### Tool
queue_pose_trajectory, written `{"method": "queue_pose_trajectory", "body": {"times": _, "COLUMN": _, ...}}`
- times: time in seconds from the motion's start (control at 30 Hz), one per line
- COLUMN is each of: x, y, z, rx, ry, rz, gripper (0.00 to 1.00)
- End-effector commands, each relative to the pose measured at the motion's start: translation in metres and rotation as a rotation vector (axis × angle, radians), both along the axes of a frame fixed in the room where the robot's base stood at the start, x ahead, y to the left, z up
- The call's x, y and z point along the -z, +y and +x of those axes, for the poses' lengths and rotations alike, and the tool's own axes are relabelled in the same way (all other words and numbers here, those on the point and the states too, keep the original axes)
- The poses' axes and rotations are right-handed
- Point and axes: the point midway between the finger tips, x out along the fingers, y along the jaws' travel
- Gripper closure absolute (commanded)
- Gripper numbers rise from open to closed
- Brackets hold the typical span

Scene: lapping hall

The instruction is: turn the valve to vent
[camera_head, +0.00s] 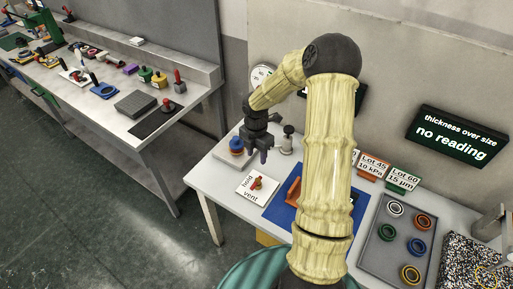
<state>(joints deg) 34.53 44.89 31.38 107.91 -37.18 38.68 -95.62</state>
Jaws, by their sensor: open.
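The handle's exact pointing direction is too small to tell. My gripper (257,155) is open and empty, pointing down above and behind the valve plate, apart from the handle. My yellow arm crosses the middle of the view and hides part of the table.
A blue mat (283,209) with an orange part lies right of the valve. A grey tray (372,246) holds several coloured rings at the right. Lot signs (404,179) and a "no reading" display (452,137) are behind. A cluttered bench (120,125) stands left.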

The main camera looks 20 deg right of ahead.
Motion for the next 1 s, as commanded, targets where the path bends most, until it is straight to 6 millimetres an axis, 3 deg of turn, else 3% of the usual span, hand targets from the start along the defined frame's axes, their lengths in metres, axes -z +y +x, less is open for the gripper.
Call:
{"method": "queue_pose_trajectory", "body": {"times": 0.1, "x": -0.020, "y": 0.000, "z": 0.001, "rx": 0.001, "ry": -0.003, "rz": -0.001, "gripper": 0.57}}
{"method": "queue_pose_trajectory", "body": {"times": 0.23, "x": -0.031, "y": 0.000, "z": 0.001, "rx": 0.000, "ry": -0.001, "rz": 0.000, "gripper": 0.57}}
{"method": "queue_pose_trajectory", "body": {"times": 0.8, "x": -0.033, "y": 0.001, "z": 0.000, "rx": 0.003, "ry": 0.000, "rz": 0.000, "gripper": 0.57}}
{"method": "queue_pose_trajectory", "body": {"times": 1.0, "x": -0.044, "y": 0.017, "z": -0.013, "rx": 0.146, "ry": -0.005, "rz": -0.017, "gripper": 0.57}}
